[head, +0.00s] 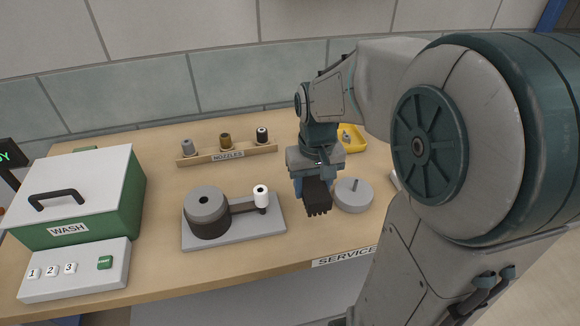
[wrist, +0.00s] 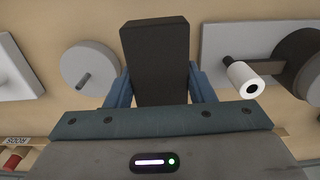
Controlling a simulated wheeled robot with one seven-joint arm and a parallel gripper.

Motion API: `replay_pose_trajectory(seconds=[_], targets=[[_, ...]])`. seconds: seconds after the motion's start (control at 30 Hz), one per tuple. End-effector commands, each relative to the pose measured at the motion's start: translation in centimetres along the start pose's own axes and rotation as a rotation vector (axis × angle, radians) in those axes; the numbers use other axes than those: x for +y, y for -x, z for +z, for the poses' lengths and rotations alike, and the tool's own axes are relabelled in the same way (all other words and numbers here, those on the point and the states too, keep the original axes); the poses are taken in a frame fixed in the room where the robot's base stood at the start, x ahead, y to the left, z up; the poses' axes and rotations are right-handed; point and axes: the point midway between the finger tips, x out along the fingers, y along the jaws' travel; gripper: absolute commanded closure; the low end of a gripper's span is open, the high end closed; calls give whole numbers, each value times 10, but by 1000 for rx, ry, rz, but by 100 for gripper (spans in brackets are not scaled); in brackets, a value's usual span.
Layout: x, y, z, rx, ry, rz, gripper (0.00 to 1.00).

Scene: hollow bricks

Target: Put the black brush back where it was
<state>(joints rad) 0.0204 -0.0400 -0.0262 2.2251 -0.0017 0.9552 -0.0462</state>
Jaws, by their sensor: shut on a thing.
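The black brush (head: 317,197) is in my gripper (head: 312,182), over the table between the round grey disc and the grey machine plate. Its bristles point down toward the front in the head view. In the wrist view the brush (wrist: 155,50) is a dark block between the two blue fingers of my gripper (wrist: 160,88), which are shut on it. The brush appears held above the table, but the exact gap under it cannot be told. No marked place for the brush can be made out.
A round grey disc with a peg (head: 354,196) stands just right of the brush. To the left, a grey plate (head: 272,229) bears a dark cylinder (head: 207,216) and white-tipped arm. Behind are a nozzle rack (head: 228,154) and yellow tray (head: 357,146). A green wash box (head: 122,200) stands far left.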

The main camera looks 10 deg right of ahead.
Motion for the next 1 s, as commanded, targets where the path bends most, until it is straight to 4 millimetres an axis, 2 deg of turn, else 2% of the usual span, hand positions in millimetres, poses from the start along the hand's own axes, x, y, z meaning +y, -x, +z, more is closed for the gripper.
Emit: replay_pose_trajectory(seconds=[0.1,0.3,0.47,0.7,1.0], targets=[[-7,-12,-19,-4,1,0,72],[-15,-24,-38,-2,1,0,72],[-16,-33,-41,-2,0,0,72],[-16,-64,-41,-2,0,0,72],[-16,-67,-41,1,-1,0,72]])
